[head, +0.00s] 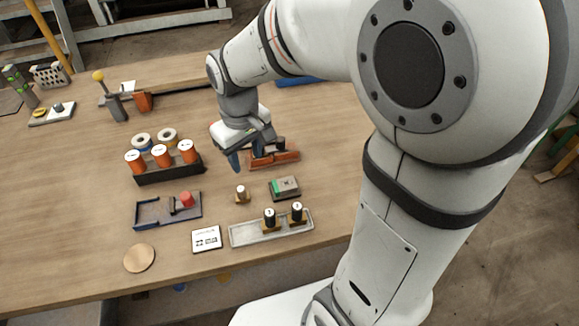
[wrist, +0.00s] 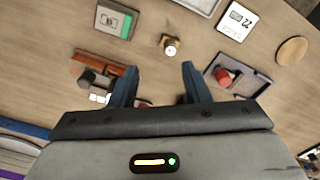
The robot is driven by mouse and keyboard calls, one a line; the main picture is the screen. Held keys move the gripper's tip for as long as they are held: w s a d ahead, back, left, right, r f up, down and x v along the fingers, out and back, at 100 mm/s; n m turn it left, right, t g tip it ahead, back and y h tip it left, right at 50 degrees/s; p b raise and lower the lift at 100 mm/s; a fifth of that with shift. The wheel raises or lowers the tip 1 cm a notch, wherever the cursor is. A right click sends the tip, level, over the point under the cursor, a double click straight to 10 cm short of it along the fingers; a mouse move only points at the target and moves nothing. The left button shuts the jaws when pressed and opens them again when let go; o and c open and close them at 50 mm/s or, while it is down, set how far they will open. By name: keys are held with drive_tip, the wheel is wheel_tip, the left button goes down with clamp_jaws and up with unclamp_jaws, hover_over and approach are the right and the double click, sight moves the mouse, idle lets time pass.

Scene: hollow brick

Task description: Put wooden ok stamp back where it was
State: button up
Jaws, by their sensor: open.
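A small wooden stamp (head: 242,194) with a pale round top stands upright and alone on the table, in the middle of the head view. It also shows in the wrist view (wrist: 170,46), ahead of the fingers and roughly between their lines. I cannot read its marking. A grey tray (head: 243,233) holds two black-topped stamps (head: 270,218) with wooden-coloured bases, towards its right part; its left part is bare. My gripper (wrist: 159,72) is open and empty, above the table and behind the wooden stamp, apart from it. In the head view, my gripper (head: 247,158) partly covers an orange-red holder.
The orange-red holder (head: 285,160) carries dark items. A green-and-grey pad (head: 285,188) lies right of the stamp. A blue tray (head: 150,213) with a red-topped piece, a white card (head: 206,239), a round wooden disc (head: 139,258) and a spool rack (head: 170,173) lie left.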

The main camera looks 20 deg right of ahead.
drive_tip(key=s+d+r+m+t, duration=0.2)
drive_tip(key=s+d+m, duration=0.3)
drive_tip(key=s+d, duration=0.4)
drive_tip(key=shift+s+d+r, duration=0.4)
drive_tip(key=shift+s+r, duration=0.15)
drive_tip(key=shift+s, duration=0.35)
drive_tip(key=shift+r+p, duration=0.5)
drive_tip(key=shift+r, duration=0.1)
